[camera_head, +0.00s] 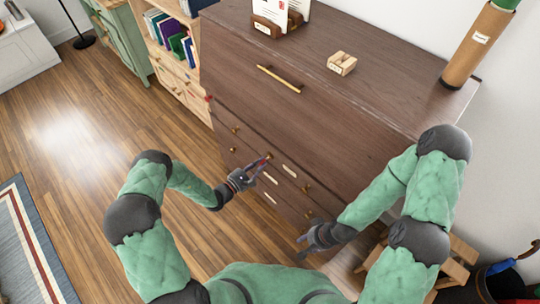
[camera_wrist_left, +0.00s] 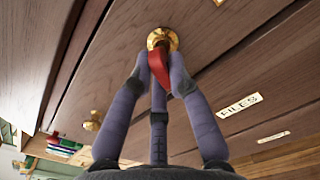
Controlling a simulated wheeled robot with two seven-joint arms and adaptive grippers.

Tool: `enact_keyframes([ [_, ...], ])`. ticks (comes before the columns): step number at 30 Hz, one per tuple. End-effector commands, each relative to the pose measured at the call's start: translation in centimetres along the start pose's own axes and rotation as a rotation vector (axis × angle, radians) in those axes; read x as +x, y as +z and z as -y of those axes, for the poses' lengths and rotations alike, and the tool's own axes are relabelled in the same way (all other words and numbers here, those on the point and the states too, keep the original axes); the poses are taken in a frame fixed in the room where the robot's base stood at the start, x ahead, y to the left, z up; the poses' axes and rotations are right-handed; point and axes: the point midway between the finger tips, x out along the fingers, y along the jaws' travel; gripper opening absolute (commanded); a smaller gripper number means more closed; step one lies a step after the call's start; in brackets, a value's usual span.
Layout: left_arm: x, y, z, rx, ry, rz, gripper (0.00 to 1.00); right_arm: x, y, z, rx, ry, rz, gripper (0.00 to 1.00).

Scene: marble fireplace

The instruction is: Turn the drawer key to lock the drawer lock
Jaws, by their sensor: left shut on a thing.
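The drawer lock is a round brass plate (camera_wrist_left: 162,38) on the dark wood drawer front, at the top middle of the left wrist view. The red drawer key (camera_wrist_left: 158,70) stands at the lock, its shaft and its exact turn hidden from me. My left gripper (camera_wrist_left: 160,78) is shut on the key's red part, with fingers on both sides of it. In the head view the left gripper (camera_head: 250,174) is at the chest's front, with the red key (camera_head: 259,163) at its tips. My right gripper (camera_head: 306,242) hangs empty near the chest's lower right; its opening is unclear.
Brass knobs (camera_wrist_left: 93,120) and a "FILES" label (camera_wrist_left: 239,105) are near the lock.

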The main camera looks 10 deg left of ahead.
Motion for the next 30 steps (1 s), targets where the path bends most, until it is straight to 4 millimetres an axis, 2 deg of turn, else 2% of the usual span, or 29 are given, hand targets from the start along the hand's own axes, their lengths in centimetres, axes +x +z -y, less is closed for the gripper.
enact_keyframes([
  [6,0.07,0.12,-0.02,0.149,0.000,0.001,0.00,-0.05,0.00,0.02,0.000,0.000,0.000,0.39],
  [17,0.09,0.14,0.00,0.194,-0.001,0.001,0.00,-0.06,0.00,0.02,0.000,0.000,0.000,0.39],
  [30,0.22,0.36,0.01,0.648,0.000,-0.001,0.00,-0.12,0.00,0.04,0.000,0.000,0.000,0.39],
])
